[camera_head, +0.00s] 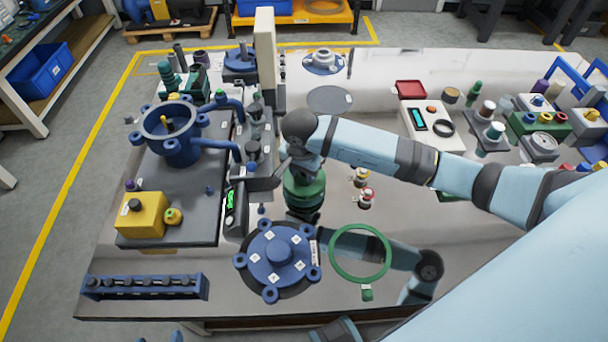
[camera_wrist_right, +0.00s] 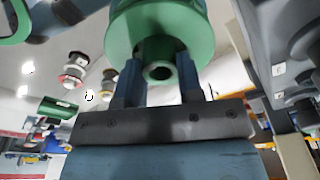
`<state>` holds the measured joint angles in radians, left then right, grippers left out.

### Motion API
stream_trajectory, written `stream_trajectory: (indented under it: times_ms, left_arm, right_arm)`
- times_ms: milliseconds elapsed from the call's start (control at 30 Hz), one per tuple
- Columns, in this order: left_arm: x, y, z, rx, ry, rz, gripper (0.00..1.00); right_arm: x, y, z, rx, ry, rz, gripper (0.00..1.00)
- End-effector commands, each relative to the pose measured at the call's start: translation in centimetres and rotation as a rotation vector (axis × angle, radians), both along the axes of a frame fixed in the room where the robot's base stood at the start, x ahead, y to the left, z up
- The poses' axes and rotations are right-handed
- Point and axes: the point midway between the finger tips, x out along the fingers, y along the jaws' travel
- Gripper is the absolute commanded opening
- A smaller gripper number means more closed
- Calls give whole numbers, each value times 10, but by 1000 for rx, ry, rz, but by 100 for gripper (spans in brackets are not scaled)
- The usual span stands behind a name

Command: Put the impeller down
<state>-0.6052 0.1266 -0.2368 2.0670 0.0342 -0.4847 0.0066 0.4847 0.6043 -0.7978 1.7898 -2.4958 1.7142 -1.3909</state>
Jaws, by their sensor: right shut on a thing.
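The green impeller (camera_head: 305,190) is a round, thick disc in the middle of the table in the head view. In the right wrist view the impeller (camera_wrist_right: 165,30) fills the top centre, with its short hollow hub pointing at the camera. My right gripper (camera_head: 300,166) is above the impeller and shut on that hub. Its two blue fingers (camera_wrist_right: 160,80) are on either side of the hub. The arm's wrist hides part of the gripper in the head view. I cannot tell whether the impeller's underside touches the glossy table. My left gripper is not in view.
A blue flanged cover (camera_head: 280,254) lies just in front of the impeller, with a green ring (camera_head: 360,253) to its right. The blue pump housing (camera_head: 172,135) stands on a grey plate at left. Small red-and-white parts (camera_head: 366,197) stand right of the impeller. A grey disc (camera_head: 330,99) lies behind.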

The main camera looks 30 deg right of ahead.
Motion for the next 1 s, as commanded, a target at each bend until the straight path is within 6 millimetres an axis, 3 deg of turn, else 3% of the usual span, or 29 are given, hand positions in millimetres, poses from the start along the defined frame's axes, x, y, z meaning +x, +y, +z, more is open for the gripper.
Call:
stream_trajectory:
  times_ms: [133, 500, 533, 600, 1000]
  left_arm:
    - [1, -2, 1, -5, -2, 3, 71]
    - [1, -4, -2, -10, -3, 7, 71]
    - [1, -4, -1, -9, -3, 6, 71]
    - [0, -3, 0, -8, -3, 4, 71]
    - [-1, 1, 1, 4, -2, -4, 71]
  right_arm:
    - [0, 0, -19, 1, 0, -2, 0]
    - [0, 0, -24, -1, -2, 0, 0]
    - [0, 0, -23, -1, -1, 0, 41]
    - [0, 0, -23, -1, 0, 0, 57]
    - [0, 0, -15, 0, -2, 0, 60]
